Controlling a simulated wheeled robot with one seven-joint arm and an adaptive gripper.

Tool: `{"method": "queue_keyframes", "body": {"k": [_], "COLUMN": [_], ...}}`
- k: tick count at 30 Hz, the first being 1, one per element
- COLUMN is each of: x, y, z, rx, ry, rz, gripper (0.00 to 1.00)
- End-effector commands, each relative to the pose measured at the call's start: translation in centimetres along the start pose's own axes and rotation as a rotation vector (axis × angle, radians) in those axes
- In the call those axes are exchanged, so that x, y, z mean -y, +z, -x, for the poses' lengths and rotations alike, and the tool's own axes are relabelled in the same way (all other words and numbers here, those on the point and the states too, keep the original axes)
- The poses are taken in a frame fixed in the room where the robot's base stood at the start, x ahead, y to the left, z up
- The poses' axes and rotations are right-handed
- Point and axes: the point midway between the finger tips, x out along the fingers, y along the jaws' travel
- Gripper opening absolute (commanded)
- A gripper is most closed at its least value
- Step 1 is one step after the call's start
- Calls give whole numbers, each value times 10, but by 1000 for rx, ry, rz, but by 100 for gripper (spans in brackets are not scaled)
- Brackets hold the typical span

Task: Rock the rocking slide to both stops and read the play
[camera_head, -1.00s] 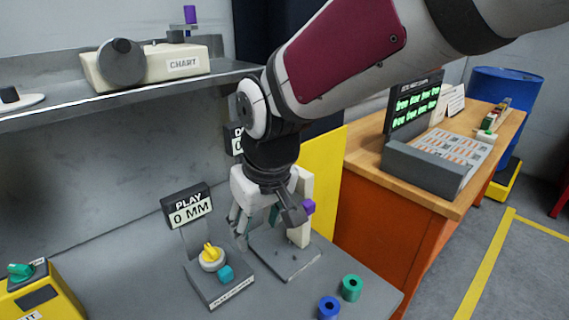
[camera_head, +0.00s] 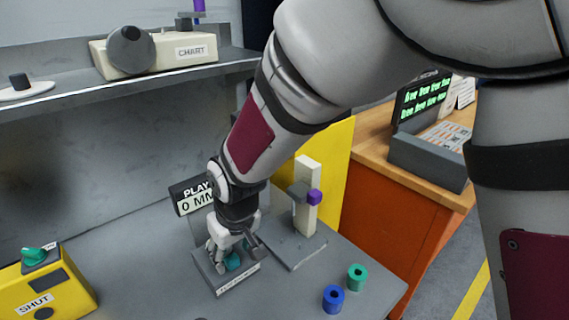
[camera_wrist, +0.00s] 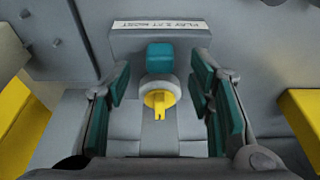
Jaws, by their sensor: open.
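A grey fixture (camera_head: 222,283) on the bench carries a teal block (camera_wrist: 159,57) and a yellow pointer knob (camera_wrist: 160,101) on a pale round collar. I cannot tell which part is the rocking slide. The fixture's front label shows upside down in the wrist view. My gripper (camera_head: 235,258) is over the fixture, pointing down. In the wrist view my gripper (camera_wrist: 165,108) is open, with the knob between its teal-padded fingers and a gap on each side. The PLAY display (camera_head: 193,197) reads 0 MM, partly hidden by my arm.
Right of the fixture stands a grey plate with a white post (camera_head: 308,195) and purple knob. A yellow SHUT box (camera_head: 45,287) is at left. A shelf with a CHART device (camera_head: 155,52) overhangs behind.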

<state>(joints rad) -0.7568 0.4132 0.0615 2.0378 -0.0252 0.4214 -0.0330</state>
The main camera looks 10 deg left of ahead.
Motion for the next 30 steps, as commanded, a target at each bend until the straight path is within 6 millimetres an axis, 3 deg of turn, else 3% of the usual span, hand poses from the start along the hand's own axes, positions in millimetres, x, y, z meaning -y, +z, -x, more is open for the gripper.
{"method": "queue_keyframes", "body": {"k": [7,18,25,27,28,30], "x": [0,0,0,0,0,0], "y": [0,0,0,0,0,0], "z": [-26,-30,-30,-30,-30,-30], "rx": [1,-1,-1,-1,0,0], "ry": [0,0,0,0,0,0], "rz": [0,0,0,0,0,0], "gripper": [48,48,0,0,20,4]}}
